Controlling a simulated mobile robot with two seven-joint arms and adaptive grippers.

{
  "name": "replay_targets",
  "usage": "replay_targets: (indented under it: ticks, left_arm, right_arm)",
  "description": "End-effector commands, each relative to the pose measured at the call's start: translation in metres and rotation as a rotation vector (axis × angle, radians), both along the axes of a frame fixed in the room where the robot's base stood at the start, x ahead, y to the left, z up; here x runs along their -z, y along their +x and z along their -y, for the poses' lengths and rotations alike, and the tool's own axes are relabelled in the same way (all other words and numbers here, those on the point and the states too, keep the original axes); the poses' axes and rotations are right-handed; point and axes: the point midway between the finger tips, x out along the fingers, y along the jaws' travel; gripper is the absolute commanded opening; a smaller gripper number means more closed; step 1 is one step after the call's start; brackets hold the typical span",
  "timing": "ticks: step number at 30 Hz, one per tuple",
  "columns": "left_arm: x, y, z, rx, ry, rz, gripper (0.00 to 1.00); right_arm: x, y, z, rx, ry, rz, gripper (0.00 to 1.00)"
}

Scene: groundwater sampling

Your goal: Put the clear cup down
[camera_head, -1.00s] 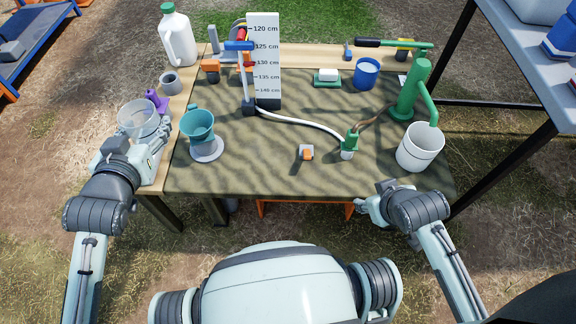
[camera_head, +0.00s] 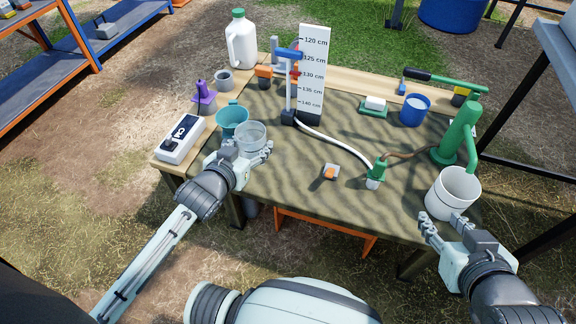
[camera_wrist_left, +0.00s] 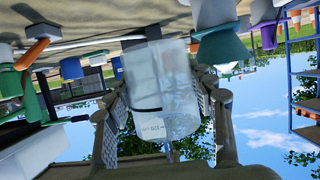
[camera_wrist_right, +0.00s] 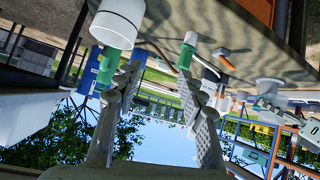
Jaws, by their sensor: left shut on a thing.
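The clear cup (camera_head: 251,136) is upright in my left gripper (camera_head: 245,153), over the camouflage mat (camera_head: 312,150) just right of the teal jug (camera_head: 232,118). In the left wrist view the clear cup (camera_wrist_left: 158,92) sits between both fingers. The left gripper is shut on it. I cannot tell whether its base touches the mat. My right gripper (camera_head: 446,227) is open and empty in front of the white bucket (camera_head: 453,196); its spread fingers also show in the right wrist view (camera_wrist_right: 160,95).
A white meter (camera_head: 180,139) and purple object (camera_head: 203,95) stand at the table's left. The level gauge (camera_head: 312,70) stands behind the cup. An orange block (camera_head: 330,173), green pump fitting (camera_head: 376,174) and white hose (camera_head: 335,136) lie right. Mat between cup and block is clear.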

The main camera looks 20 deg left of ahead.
Motion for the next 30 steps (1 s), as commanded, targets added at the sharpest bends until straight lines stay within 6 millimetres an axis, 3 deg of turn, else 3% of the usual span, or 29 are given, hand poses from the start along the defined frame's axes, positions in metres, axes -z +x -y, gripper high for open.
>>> replay_targets:
  ticks: [6,12,19,24,30]
  left_arm:
    - [0.030,0.025,0.040,-0.001,-0.005,0.001,0.22]
    - [0.044,0.038,0.062,0.000,-0.002,0.001,0.22]
    - [0.055,0.041,0.066,0.000,0.001,-0.001,0.22]
    - [0.076,0.041,0.066,0.000,0.001,-0.002,0.22]
    - [0.086,0.041,0.066,0.001,-0.001,-0.001,0.22]
  right_arm:
    - [-0.038,0.023,-0.036,-0.063,0.091,0.227,0.40]
    - [-0.069,0.032,-0.055,-0.098,0.154,0.374,0.40]
    - [-0.086,0.034,-0.065,-0.116,0.189,0.455,0.40]
    - [-0.116,0.034,-0.080,-0.142,0.251,0.592,0.40]
    - [-0.138,0.031,-0.088,-0.158,0.295,0.685,0.40]
